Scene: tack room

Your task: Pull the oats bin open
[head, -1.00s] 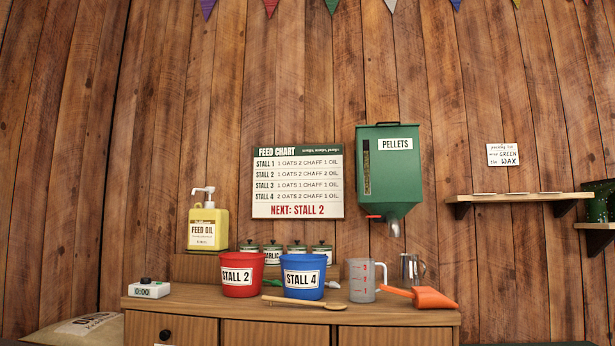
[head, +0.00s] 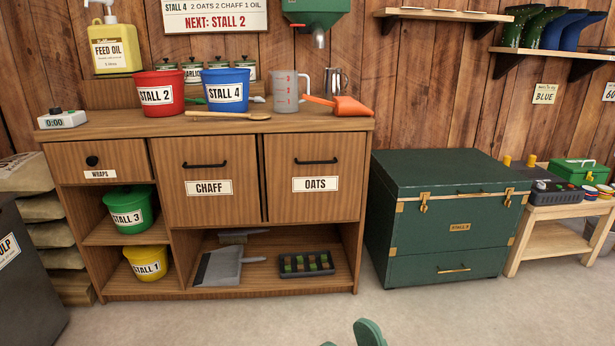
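The oats bin is the right-hand wooden front (head: 314,205) of the cabinet, with a white OATS label (head: 315,184) and a dark bar handle (head: 316,161) near its top. It looks shut, flush with the chaff front (head: 205,205) beside it. Two green rounded tips at the bottom edge look like the fingers of my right gripper (head: 348,340), apart with floor showing between them. They are low in front of the cabinet, away from the handle. The rest of that gripper is cut off. My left gripper is not in view.
The cabinet top (head: 120,131) holds a red bucket (head: 160,97), a blue bucket (head: 226,90), a wooden spoon (head: 215,116), a jug (head: 287,92) and an orange scoop (head: 345,106). A green trunk (head: 445,235) stands close on the right. The floor (head: 250,322) in front is clear.

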